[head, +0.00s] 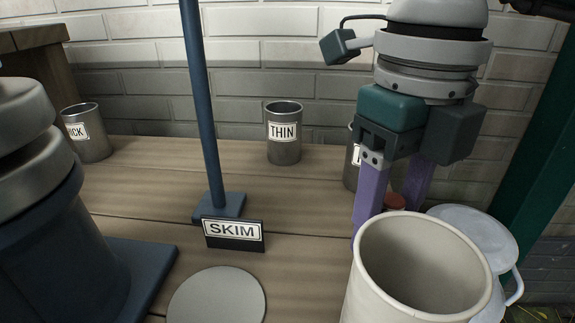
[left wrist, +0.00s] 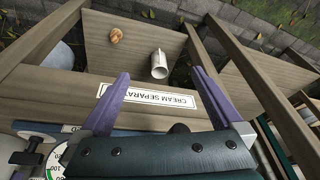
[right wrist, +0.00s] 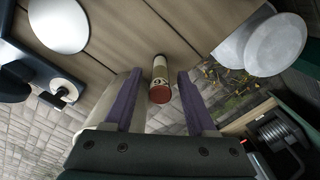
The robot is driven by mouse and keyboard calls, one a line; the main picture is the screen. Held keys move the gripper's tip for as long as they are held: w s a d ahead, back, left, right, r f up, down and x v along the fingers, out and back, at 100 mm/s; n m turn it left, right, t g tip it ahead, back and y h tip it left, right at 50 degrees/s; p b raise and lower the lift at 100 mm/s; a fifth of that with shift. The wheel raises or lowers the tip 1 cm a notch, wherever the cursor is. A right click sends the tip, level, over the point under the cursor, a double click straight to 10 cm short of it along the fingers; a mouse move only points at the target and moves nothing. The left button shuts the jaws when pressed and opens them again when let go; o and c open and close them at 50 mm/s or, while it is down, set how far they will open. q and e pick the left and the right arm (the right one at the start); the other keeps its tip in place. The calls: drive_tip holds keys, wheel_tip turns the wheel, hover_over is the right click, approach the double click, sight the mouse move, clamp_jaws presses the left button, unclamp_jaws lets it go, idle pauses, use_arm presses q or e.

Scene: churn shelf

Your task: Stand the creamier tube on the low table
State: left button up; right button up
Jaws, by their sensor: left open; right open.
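In the head view my right gripper (head: 386,214) points down beside a cream-coloured bucket, its fingers apart. A small red-brown cap (head: 395,201) shows between the fingers. In the right wrist view it tops a pale, labelled tube (right wrist: 159,69) that lies between the open fingers (right wrist: 160,74); I see no clear contact. I cannot read its label or tell whether it is the creamier one. In the left wrist view my left gripper (left wrist: 160,74) is open and empty above a wooden surface (left wrist: 110,60). A white cylinder (left wrist: 159,65) and a small brown object (left wrist: 116,35) are there.
Metal cups labelled THIN (head: 284,140) and ending in "ICK" (head: 92,143) stand at the back. A third cup (head: 351,172) is partly behind my right gripper.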

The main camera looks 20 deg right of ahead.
drive_tip(key=shift+r, duration=0.1)
drive_tip(key=shift+r+p, duration=0.25)
drive_tip(key=shift+p, duration=0.05)
wheel_tip(320, 180, up, 11)
drive_tip(key=p, duration=0.4)
drive_tip(key=shift+r, duration=0.35)
